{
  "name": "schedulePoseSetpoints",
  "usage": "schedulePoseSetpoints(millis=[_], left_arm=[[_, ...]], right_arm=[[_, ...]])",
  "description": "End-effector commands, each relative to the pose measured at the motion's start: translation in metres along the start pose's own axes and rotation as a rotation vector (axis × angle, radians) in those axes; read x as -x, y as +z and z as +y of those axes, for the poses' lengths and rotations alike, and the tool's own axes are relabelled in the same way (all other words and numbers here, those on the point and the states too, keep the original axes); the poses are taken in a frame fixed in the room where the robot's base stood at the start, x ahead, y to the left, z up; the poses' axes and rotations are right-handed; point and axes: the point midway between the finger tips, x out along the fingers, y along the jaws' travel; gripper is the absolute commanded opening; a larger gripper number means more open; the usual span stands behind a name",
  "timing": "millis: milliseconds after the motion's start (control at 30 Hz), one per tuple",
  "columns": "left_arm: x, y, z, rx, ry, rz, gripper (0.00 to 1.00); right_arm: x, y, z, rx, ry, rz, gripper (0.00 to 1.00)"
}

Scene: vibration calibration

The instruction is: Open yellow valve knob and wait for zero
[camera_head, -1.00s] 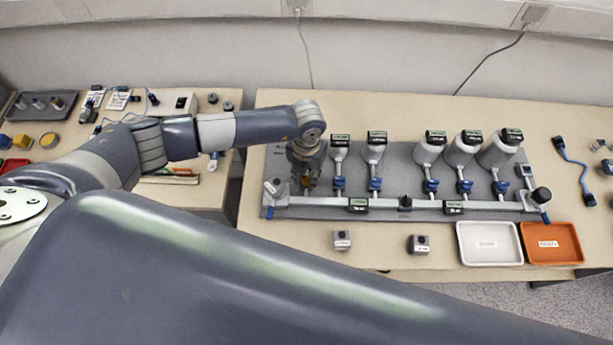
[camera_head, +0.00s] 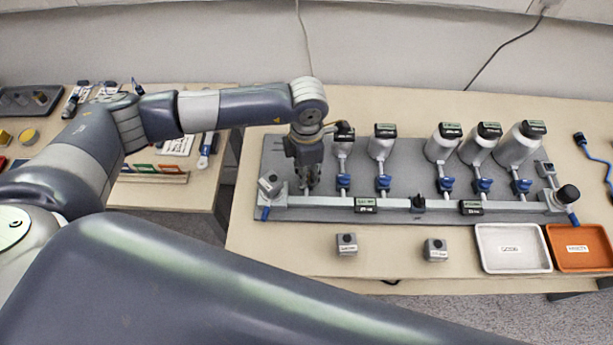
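My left gripper (camera_head: 308,184) points down at the left end of the grey rig board (camera_head: 405,160). Its fingers are beside the leftmost blue valve (camera_head: 343,182) and just above the pipe (camera_head: 335,202); whether they are open or shut on anything is too small to tell. No yellow valve knob can be made out on the rig; the gripper may cover it. Several white bottles with dark labels, such as one (camera_head: 441,148), stand in a row behind blue valves. A round gauge-like block (camera_head: 269,184) sits at the pipe's left end. My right gripper is out of view.
Two small grey blocks (camera_head: 346,244) (camera_head: 435,250) lie in front of the rig. A white tray (camera_head: 512,268) and an orange tray (camera_head: 580,262) stand at front right. A black knob (camera_head: 567,195) tops the pipe's right end. A side table (camera_head: 190,185) is at left.

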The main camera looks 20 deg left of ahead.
Motion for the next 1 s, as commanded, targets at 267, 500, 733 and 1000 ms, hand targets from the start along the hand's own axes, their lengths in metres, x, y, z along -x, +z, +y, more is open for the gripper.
schedulePoseSetpoints(millis=[267,500,733,1000], left_arm=[[-0.002,0.002,0.002,-0.185,0.006,-0.007,0.00],[0.001,0.002,0.002,-0.272,0.006,-0.006,0.00],[0.002,0.002,0.001,-0.300,0.004,-0.006,0.00],[0.002,0.002,0.001,-0.302,0.004,-0.006,0.00]], right_arm=[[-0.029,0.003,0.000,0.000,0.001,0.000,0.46],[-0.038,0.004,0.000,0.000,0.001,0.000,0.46],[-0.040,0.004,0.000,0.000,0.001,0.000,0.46],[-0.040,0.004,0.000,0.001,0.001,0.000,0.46]])
